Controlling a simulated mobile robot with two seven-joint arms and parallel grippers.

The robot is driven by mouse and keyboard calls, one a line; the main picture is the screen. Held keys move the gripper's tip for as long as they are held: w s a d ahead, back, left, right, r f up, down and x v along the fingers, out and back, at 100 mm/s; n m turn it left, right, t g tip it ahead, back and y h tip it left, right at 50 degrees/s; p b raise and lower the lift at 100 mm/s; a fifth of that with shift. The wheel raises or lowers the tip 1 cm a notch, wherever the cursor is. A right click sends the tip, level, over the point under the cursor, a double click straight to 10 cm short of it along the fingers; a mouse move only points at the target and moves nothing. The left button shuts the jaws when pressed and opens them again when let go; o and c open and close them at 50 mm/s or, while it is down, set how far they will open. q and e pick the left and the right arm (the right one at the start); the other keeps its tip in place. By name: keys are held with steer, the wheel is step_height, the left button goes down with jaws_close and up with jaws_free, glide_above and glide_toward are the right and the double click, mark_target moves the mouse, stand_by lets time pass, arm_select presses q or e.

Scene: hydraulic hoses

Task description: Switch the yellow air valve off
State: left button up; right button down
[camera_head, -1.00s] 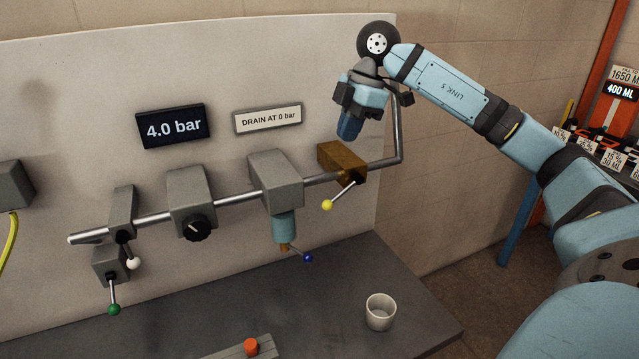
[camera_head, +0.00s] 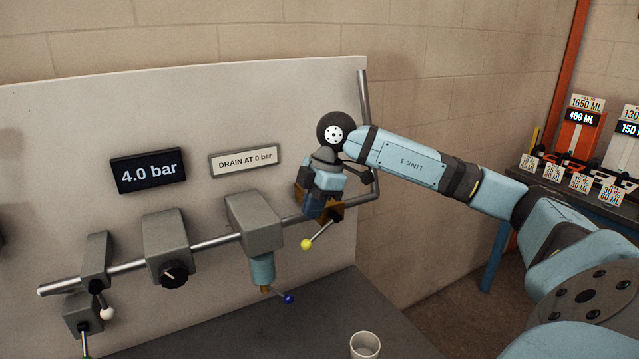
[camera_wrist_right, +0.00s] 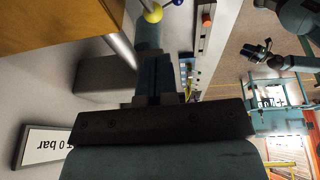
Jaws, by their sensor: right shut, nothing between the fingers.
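The yellow air valve has a brass body (camera_head: 335,212) on the pipe. Its lever slants down and left to a yellow knob (camera_head: 306,244). My right gripper (camera_head: 313,208) is shut and empty, pointing down in front of the brass body and hiding part of it. Whether it touches the body is unclear. In the right wrist view the shut fingers (camera_wrist_right: 160,75) show below the yellow knob (camera_wrist_right: 152,11), with the brass body (camera_wrist_right: 65,28) at upper left. What appears to be my left gripper (camera_wrist_right: 257,51) is far off there; its jaws are too small to judge.
A display (camera_head: 148,171) reads 4.0 bar beside a sign (camera_head: 244,160) reading DRAIN AT 0 bar. Left along the pipe are a unit with a blue-knobbed lever (camera_head: 288,298), a black dial (camera_head: 174,273) and a white-knobbed lever (camera_head: 106,313). A cup (camera_head: 365,345) stands on the bench.

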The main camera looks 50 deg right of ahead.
mark_target(310, 240)
steer(key=shift+d+p+x, duration=0.15)
steer(key=shift+d+x, duration=0.05)
steer(key=shift+x, duration=0.65)
steer(key=shift+d+p+x, duration=0.1)
steer(key=shift+d+x, duration=0.1)
steer(key=shift+x, duration=0.7)
steer(key=shift+d+p+x, duration=0.15)
steer(key=shift+x, duration=0.7)
steer(key=shift+f, duration=0.15)
steer(key=shift+f+h+p, duration=0.2)
steer(key=shift+h+p, duration=0.15)
steer(key=shift+h, duration=0.05)
steer(key=shift+d+f+g+h, duration=0.1)
steer(key=shift+f+g+h, duration=0.3)
steer(key=shift+f+h, duration=0.45)
steer(key=shift+r, duration=0.15)
steer(key=shift+d+r, duration=0.1)
steer(key=shift+r, duration=0.05)
